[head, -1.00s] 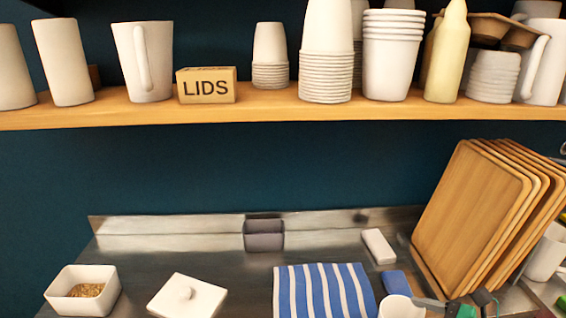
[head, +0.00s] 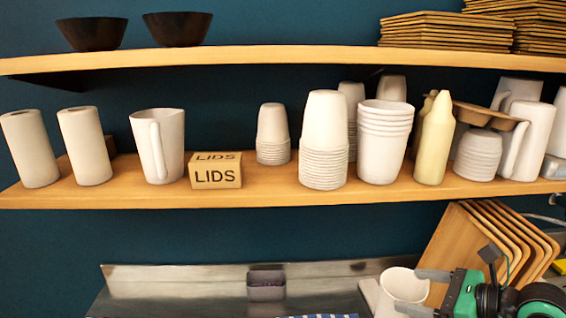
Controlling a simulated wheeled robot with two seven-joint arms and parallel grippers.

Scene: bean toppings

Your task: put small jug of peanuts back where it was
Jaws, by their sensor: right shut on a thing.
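A small white jug (head: 403,288) is at the lower right of the head view, in front of the metal counter and the wooden boards. My right gripper (head: 422,292) comes in from the right and is shut on the jug, with its grey fingers at the jug's right side. The jug looks roughly upright; its lower part is cut by the picture's edge. I cannot make out peanuts inside it. My left gripper is not in view.
A wooden shelf (head: 262,194) bears paper towel rolls, a large white jug (head: 158,147), a LIDS box (head: 216,176), stacked cups and a pale bottle (head: 435,142). Tilted wooden boards (head: 456,245) stand behind my right gripper. A small grey holder (head: 266,285) is at the counter's back.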

